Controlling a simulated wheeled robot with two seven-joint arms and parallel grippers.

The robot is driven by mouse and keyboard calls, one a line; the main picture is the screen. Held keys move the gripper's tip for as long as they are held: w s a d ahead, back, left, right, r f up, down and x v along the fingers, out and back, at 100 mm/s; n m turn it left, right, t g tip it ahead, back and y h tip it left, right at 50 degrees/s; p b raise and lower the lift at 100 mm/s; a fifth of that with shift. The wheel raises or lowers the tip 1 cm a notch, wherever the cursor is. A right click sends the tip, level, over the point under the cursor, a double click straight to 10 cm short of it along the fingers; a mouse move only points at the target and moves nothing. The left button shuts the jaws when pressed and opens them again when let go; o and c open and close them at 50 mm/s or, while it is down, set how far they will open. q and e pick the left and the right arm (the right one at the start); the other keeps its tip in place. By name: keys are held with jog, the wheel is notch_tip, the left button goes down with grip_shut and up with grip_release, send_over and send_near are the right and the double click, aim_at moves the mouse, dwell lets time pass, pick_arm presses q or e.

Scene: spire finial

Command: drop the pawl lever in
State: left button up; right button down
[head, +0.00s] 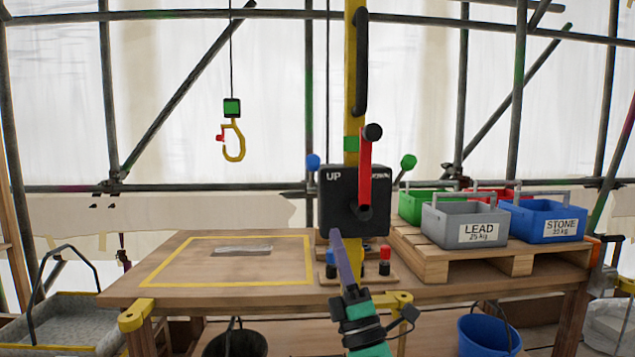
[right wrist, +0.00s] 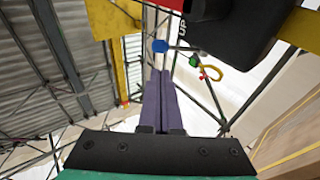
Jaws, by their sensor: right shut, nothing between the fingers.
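A black winch box (head: 347,200) marked UP is mounted on the yellow post (head: 355,75). A blue-knobbed lever (head: 313,162) sticks out at its upper left, and a green-knobbed lever (head: 408,162) tilts out at its upper right. No label shows which is the pawl lever. A red crank (head: 365,170) with black knobs crosses the box front. My right gripper (head: 337,236) is shut and empty, its purple fingers pointing up in front of the box's lower left. In the right wrist view, the blue knob (right wrist: 160,46) appears just beyond the fingertips (right wrist: 161,75). My left gripper is out of view.
A hook (head: 234,142) hangs at left above the yellow-outlined bench area (head: 190,262), where a grey flat piece (head: 243,250) lies. Red and blue buttons stand below the box. A pallet (head: 470,262) at right holds weight crates, including LEAD (head: 463,224) and STONE (head: 540,220).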

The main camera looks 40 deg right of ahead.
aim_at(315, 169)
jog(key=p+x, duration=0.8)
jog(key=x, duration=0.4)
jog(key=shift+w+r+p, duration=0.2)
jog(key=shift+r+p, duration=0.15)
jog(key=shift+r, duration=0.05)
jog(key=shift+w+d+r, duration=0.1)
jog(key=shift+w+d, duration=0.05)
jog(key=shift+w, duration=0.05)
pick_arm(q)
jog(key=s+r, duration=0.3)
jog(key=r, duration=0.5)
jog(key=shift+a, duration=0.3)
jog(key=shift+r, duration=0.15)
pick_arm(e)
jog(key=shift+w, duration=0.1)
